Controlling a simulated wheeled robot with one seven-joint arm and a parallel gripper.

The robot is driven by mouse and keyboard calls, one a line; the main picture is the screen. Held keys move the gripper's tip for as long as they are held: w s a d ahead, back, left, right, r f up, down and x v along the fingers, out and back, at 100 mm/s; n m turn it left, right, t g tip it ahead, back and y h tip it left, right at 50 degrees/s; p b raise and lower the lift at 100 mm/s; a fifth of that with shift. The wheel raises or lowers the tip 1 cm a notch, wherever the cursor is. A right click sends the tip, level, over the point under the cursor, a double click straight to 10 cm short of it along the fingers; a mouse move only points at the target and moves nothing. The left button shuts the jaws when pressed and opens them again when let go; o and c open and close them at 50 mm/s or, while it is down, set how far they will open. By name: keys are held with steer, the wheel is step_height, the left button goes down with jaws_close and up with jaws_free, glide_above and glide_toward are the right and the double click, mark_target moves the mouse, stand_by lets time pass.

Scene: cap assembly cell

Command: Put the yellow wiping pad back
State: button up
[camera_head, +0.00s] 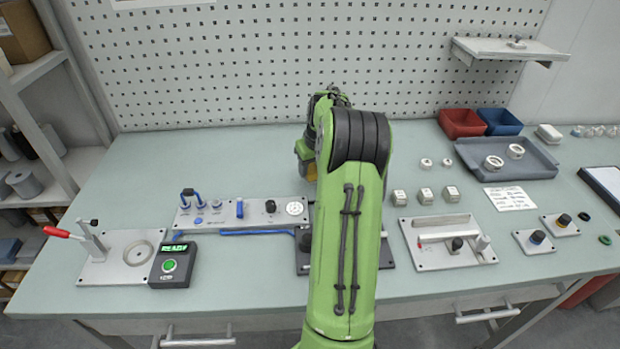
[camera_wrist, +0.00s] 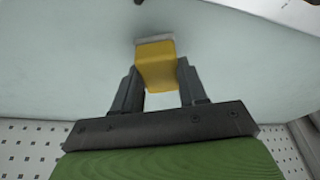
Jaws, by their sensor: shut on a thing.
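The yellow wiping pad (camera_wrist: 156,66) is between the fingers of my gripper (camera_wrist: 159,88) in the wrist view. It is a yellow block with a pale grey strip along its far edge. My gripper is shut on it. In the head view a small part of the yellow pad (camera_head: 306,160) shows at the left of my green arm, over the back middle of the bench. My arm hides most of my gripper there. I cannot tell from these views whether the pad touches the bench top.
A metal panel (camera_head: 226,213) with blue handles and a clamp fixture (camera_head: 115,258) are at left. At right are a tray (camera_head: 525,165) with white rings, red (camera_head: 462,124) and blue bins (camera_head: 500,121), and a fixture plate (camera_head: 420,262). The bench's back left is clear.

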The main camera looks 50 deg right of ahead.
mark_target(311, 174)
steer(key=shift+f, duration=1.35)
steer(key=shift+f+b, duration=0.2)
steer(key=shift+b, duration=0.1)
steer(key=o, duration=1)
steer(key=shift+r, duration=0.1)
